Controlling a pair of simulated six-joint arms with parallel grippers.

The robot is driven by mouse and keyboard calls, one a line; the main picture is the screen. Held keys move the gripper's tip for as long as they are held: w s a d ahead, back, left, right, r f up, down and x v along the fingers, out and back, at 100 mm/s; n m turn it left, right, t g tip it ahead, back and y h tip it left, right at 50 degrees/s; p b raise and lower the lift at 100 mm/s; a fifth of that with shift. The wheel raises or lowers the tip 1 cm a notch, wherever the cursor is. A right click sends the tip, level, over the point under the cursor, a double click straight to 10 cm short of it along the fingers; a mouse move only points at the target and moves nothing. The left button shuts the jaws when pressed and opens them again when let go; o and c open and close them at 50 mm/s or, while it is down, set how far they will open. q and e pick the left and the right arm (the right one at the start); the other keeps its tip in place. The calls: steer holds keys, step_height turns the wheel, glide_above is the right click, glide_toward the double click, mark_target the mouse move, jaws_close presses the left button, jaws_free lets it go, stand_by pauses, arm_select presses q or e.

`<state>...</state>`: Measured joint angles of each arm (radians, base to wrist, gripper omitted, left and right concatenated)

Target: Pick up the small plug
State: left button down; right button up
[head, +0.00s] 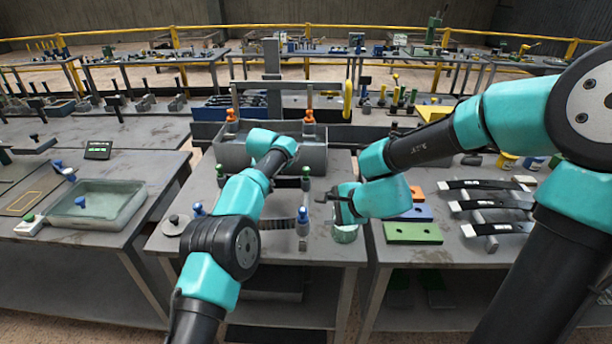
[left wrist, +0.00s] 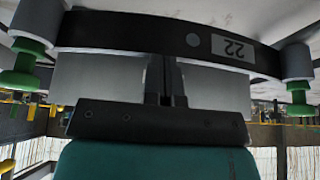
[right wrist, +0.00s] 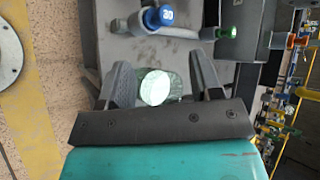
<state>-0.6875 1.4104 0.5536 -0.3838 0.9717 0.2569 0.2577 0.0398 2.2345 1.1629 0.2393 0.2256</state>
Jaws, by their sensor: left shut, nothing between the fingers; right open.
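I cannot tell for sure which piece is the small plug. A short greenish glass cylinder (head: 345,234) with a pale top stands at the bench's right edge, below my right gripper (head: 326,196). In the right wrist view this cylinder (right wrist: 155,88) shows between the spread, open fingers, with no grip visible. A small blue-topped piece (head: 81,202) is in the glassy tray (head: 112,214) at left. My left gripper (left wrist: 166,88) is shut and empty, in front of a dark strip labelled 22 (left wrist: 130,34); its own arm hides it in the head view.
Green-knobbed (head: 306,172) and blue-knobbed posts (head: 302,216) stand on the middle bench, near my arms. A grey bin (head: 232,154) with orange knobs is behind. Green, blue and orange blocks (head: 413,233) and black-banded parts (head: 492,206) lie on the right bench. A gap separates the benches.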

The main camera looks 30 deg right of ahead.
steer(key=w+d+r+m+g+h, duration=0.1)
steer(key=w+d+r+m+h, duration=0.1)
steer(key=w+d+m+h, duration=0.5)
steer(key=w+d+r+m+g+h, duration=0.25)
steer(key=w+d+m, duration=0.45)
steer(key=w+m, duration=0.5)
steer(key=m+g+y, duration=0.6)
steer(key=m, duration=0.3)
glide_above(307, 168)
steer(key=shift+f, duration=0.1)
steer(key=shift+f, duration=3.35)
